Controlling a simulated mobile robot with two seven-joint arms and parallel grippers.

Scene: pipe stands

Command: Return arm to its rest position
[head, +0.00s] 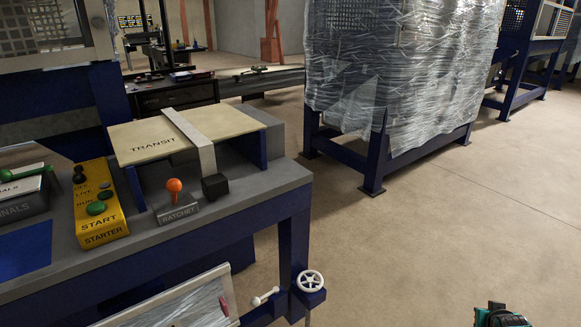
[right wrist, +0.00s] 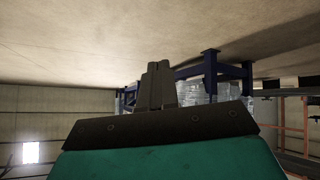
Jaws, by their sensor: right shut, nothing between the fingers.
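My right gripper (right wrist: 158,72) shows in the right wrist view with its two dark fingers together and nothing between them. That view is upside down, with the floor at the top. In the head view only a small teal and black piece of my right arm shows at the bottom right edge, over bare floor and apart from the bench. My left arm and gripper are not in view.
A blue-framed bench (head: 250,205) at the left carries a yellow starter box (head: 101,205), a TRANSIT plate (head: 150,142) under a strap and an orange-knobbed ratchet (head: 176,201). A white handwheel (head: 310,281) sits below. A wrapped stand (head: 400,75) is behind. Floor at right is clear.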

